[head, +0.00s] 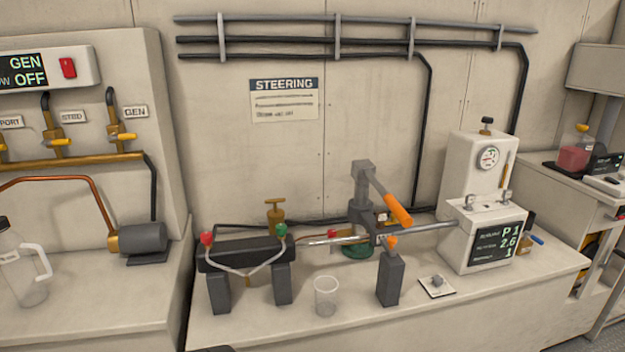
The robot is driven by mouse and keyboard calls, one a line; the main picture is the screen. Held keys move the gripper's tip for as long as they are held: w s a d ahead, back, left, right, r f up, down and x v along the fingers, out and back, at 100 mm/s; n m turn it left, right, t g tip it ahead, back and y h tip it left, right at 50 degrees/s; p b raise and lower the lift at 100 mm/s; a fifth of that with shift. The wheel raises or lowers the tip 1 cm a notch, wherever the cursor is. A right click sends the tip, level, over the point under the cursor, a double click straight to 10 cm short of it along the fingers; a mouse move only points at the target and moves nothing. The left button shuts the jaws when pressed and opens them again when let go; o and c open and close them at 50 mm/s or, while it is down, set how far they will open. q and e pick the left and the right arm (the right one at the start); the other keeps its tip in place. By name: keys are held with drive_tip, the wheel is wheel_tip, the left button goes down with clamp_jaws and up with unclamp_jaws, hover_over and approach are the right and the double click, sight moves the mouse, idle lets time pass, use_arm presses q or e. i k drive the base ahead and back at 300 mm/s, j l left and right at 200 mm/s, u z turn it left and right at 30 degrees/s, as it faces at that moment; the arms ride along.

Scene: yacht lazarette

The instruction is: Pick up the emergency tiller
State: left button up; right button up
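The piece that looks most like the emergency tiller is a grey head with a bar and an orange grip (397,209). Its upright grey head (363,172) stands over the dark, green-based fitting (358,248) in the middle of the bench. The bar slopes down to the right, with the orange grip at its lower end. I cannot tell whether it is fixed to the fitting below. Neither of my grippers is visible in the head view.
A steel rod (425,231) runs across to the white unit with a gauge (485,235). In front stand a clear cup (326,297), a dark orange-topped post (390,278) and a small switch plate (437,286). A black bar with hoses (243,253) stands left. The bench's front right is clear.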

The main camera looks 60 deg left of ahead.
sight(363, 171)
drive_tip(key=u, duration=1.55)
drive_tip(key=i+l, duration=0.1)
